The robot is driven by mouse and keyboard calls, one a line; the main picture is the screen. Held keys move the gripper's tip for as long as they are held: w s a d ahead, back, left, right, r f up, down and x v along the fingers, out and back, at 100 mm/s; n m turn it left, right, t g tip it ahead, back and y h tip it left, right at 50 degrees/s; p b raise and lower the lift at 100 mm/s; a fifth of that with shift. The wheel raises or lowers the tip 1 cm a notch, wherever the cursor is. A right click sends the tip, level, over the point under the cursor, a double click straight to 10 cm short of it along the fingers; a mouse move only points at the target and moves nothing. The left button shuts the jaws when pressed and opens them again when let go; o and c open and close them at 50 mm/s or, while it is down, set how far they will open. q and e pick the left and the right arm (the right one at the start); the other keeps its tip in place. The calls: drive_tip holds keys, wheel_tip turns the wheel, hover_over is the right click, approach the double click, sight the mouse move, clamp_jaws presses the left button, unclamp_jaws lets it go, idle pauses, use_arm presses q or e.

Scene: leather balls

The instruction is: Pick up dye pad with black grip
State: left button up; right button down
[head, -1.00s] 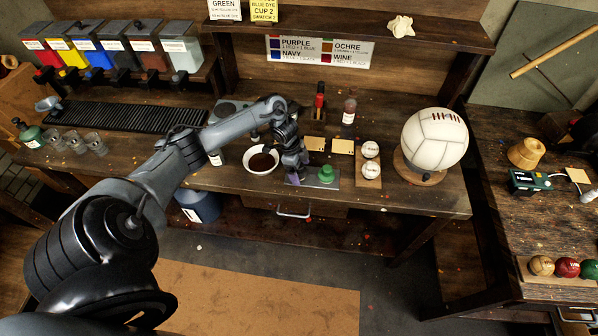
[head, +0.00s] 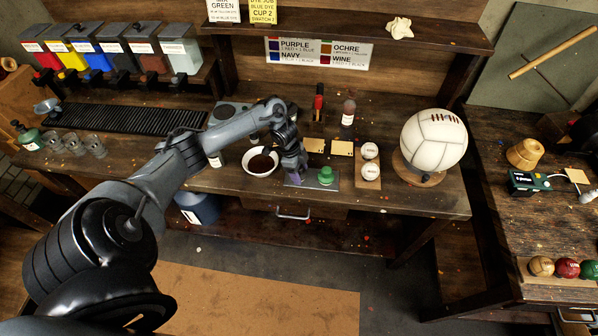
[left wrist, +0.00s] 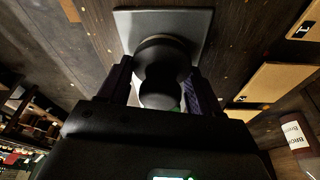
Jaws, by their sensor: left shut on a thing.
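The dye pad with the black grip (left wrist: 162,58) shows in the left wrist view as a dark, rounded knob between my left gripper's fingers. My left gripper (left wrist: 162,88) is shut on that grip. In the head view, my left gripper (head: 296,175) is low over the left part of a small grey metal plate (head: 311,184), and it hides the black-grip pad there. The plate also shows behind the grip in the left wrist view (left wrist: 203,28). I cannot tell whether the pad touches the plate. My right gripper is not in view.
A green-gripped pad (head: 326,175) stands on the plate, close right of my gripper. A white bowl of dark dye (head: 261,160) is close on the left. Two white balls (head: 370,151), a large white ball (head: 434,138) and a bottle (head: 348,112) stand to the right and behind.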

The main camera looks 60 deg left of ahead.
sight(302, 168)
use_arm(q)
drive_tip(key=shift+r, duration=0.45)
wheel_tip(302, 168, up, 4)
drive_tip(key=shift+d+f, duration=0.15)
drive_tip(key=shift+f, duration=0.05)
drive_tip(key=d+r+p, duration=0.1)
drive_tip(key=d+r, duration=0.5)
drive_tip(key=d, duration=0.5)
drive_tip(key=shift+w+d+r+p, duration=0.2)
drive_tip(key=shift+w+r+p, duration=0.05)
drive_tip(key=shift+w+p, duration=0.2)
drive_tip(key=o, duration=0.4)
drive_tip(key=shift+c, duration=1.3)
